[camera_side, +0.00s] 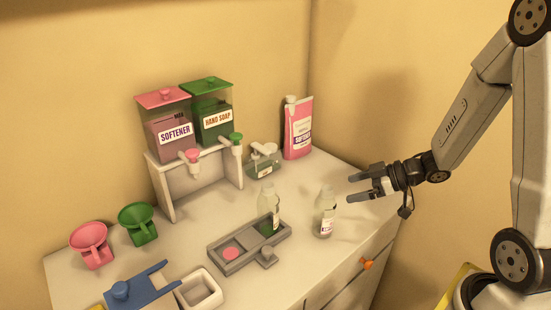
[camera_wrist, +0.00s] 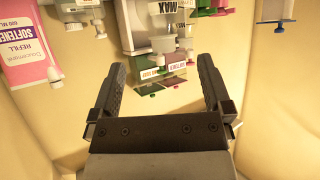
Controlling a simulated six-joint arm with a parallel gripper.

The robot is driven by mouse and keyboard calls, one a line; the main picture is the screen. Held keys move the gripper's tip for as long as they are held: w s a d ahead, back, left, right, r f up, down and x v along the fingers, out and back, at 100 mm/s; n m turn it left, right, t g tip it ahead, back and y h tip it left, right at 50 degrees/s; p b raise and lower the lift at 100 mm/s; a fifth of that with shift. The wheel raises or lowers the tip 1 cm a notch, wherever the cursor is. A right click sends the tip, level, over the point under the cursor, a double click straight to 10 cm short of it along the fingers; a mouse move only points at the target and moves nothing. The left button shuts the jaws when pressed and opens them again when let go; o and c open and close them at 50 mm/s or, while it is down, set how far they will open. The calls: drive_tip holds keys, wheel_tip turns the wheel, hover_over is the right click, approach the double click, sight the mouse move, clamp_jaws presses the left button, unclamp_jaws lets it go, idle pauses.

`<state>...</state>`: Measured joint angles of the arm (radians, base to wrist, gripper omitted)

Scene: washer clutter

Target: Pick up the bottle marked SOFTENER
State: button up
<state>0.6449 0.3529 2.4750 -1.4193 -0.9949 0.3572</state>
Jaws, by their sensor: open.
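A small clear bottle (camera_side: 325,214) with a white label stands upright on the counter, right of a grey tray; its label shows purple print too small to read. A second clear bottle (camera_side: 268,203) stands on the tray's green pad. My gripper (camera_side: 352,188) is open and empty, above and right of the nearer bottle, and apart from it. In the wrist view my gripper (camera_wrist: 162,70) has its fingers spread wide. I cannot clearly tell the bottles apart in that view.
Behind stand a pink SOFTENER dispenser (camera_side: 173,134), a green HAND SOAP dispenser (camera_side: 216,118) and a pink refill pouch (camera_side: 297,135). The grey tray (camera_side: 225,264) has a pink pad.

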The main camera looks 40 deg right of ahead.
sight(325, 205)
drive_tip(key=shift+f, duration=1.9)
drive_tip(key=shift+x, duration=1.3)
drive_tip(key=shift+x, duration=2.6)
drive_tip(key=shift+s+a, duration=0.1)
drive_tip(key=c, duration=1.1)
drive_tip(key=shift+o, duration=0.2)
drive_tip(key=shift+r, duration=0.25)
drive_tip(key=shift+r, duration=4.8)
